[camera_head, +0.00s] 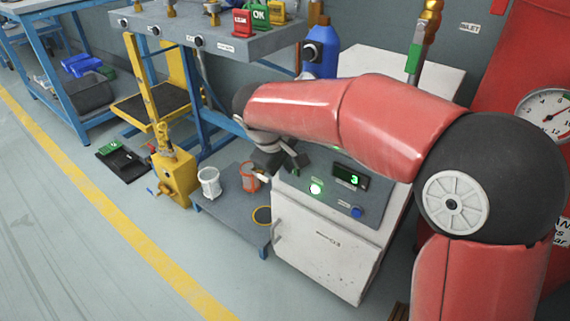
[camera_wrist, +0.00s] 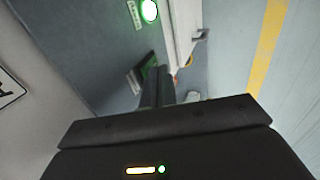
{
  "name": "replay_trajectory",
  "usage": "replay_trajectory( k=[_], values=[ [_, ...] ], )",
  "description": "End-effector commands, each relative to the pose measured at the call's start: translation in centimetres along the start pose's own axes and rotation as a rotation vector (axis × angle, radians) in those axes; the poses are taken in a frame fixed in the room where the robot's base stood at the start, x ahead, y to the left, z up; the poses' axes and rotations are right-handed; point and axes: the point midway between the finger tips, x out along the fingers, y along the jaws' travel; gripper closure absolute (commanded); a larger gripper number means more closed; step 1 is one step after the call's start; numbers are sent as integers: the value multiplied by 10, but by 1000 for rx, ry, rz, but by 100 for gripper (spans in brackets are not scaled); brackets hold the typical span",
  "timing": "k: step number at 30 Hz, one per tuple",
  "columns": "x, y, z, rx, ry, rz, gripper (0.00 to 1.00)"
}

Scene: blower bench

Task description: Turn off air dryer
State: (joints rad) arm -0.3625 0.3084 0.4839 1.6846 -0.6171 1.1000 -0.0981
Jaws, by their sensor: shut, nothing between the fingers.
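The air dryer (camera_head: 325,250) is a white cabinet with a grey sloped control panel (camera_head: 338,207) on top. The panel has a lit green button (camera_head: 316,188), a dark display (camera_head: 350,176) with a green "3" and a blue knob or button (camera_head: 357,211). My gripper (camera_head: 296,161) is over the panel's back left part, behind the green button and apart from it. In the wrist view the gripper (camera_wrist: 158,84) is shut and empty, with the lit green button (camera_wrist: 149,11) near the top edge. My arm hides part of the cabinet's back right.
A red tank with a gauge (camera_head: 546,112) stands at right. A low grey stand (camera_head: 232,213) with a white cup (camera_head: 209,182) and an orange cup (camera_head: 249,178) is left of the dryer. A bench (camera_head: 205,40) is behind. Floor is open at front left.

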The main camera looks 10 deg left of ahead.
Motion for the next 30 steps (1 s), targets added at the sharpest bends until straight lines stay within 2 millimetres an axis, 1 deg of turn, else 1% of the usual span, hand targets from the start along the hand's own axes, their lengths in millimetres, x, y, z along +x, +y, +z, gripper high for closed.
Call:
replay_trajectory(
  k=[8,10,16,26,30],
  values=[
    [-4,12,0,1,-4,-70,100],
    [2,8,0,0,-2,-68,100],
    [1,8,0,0,-2,-67,100],
    [-13,14,0,-1,-1,-67,100],
    [-14,15,0,-1,-1,-67,100]
  ],
)
